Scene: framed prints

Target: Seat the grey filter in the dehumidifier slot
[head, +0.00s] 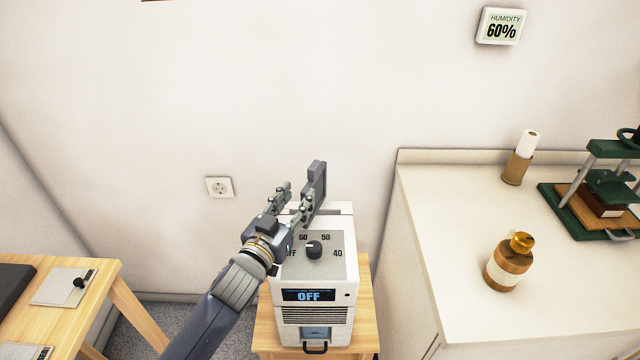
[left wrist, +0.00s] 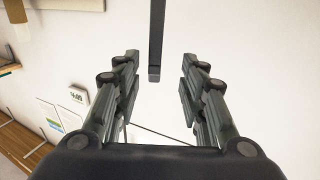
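The white dehumidifier (head: 342,297) stands on a small wooden stand, its display reading OFF and its dial on top. The dark grey filter (head: 317,182) stands upright, sticking up above the rear of the dehumidifier's top. Its lower part and the slot are hidden, so I cannot tell how deep it sits. My left gripper (head: 296,198) is open just in front of the filter. In the left wrist view, the filter (left wrist: 156,38) shows edge-on as a dark bar between the spread fingertips (left wrist: 160,75), with clear gaps on both sides. My right gripper is out of view.
A wooden table (head: 105,277) stands at left. A white counter (head: 440,240) at right carries an amber-topped bottle (head: 508,262), a roll in a holder (head: 520,158) and a green press (head: 605,190). The wall has a socket (head: 220,187) and a 60% humidity display (head: 501,27).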

